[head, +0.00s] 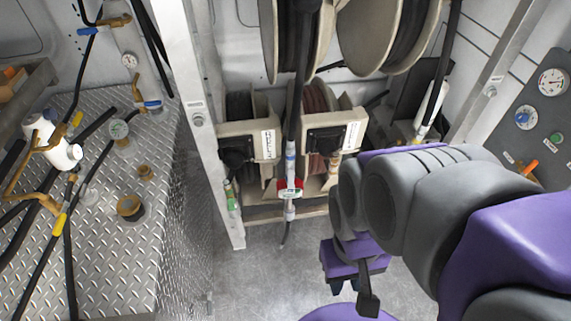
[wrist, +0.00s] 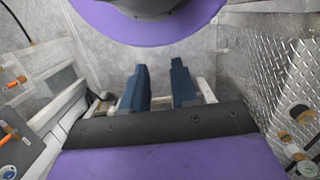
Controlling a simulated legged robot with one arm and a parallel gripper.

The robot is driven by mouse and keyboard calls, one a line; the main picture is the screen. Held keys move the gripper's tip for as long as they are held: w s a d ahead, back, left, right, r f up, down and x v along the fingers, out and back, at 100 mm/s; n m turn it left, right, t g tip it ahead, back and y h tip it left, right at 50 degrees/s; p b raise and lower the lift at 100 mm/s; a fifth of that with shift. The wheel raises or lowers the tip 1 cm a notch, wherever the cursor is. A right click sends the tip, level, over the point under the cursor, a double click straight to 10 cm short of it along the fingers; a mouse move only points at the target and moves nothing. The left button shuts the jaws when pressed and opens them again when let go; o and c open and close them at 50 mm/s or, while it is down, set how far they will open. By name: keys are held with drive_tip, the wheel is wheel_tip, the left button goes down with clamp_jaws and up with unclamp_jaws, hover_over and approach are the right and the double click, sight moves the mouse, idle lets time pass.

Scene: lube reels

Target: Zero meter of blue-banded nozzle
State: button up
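A nozzle hangs tip down on a black hose in the middle of the head view. It has a blue band (head: 291,149) and, below that, a red meter (head: 289,189) with a small pale display too small to read. My gripper (head: 345,286) is low and to the right of this nozzle, apart from it, with its fingers pointing down. In the wrist view my gripper's two dark blue fingers (wrist: 160,72) stand apart with nothing between them, so it is open. The nozzle cannot be made out in the wrist view.
Hose reels (head: 385,35) hang above, with labelled boxes (head: 335,132) behind the nozzle. A green-banded nozzle (head: 230,196) hangs left by a white post (head: 205,130). A diamond-plate bench (head: 125,240) with hoses is left; a gauge panel (head: 545,115) is right. Floor (head: 265,270) is clear.

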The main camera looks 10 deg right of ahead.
clamp_jaws()
idle(1.1)
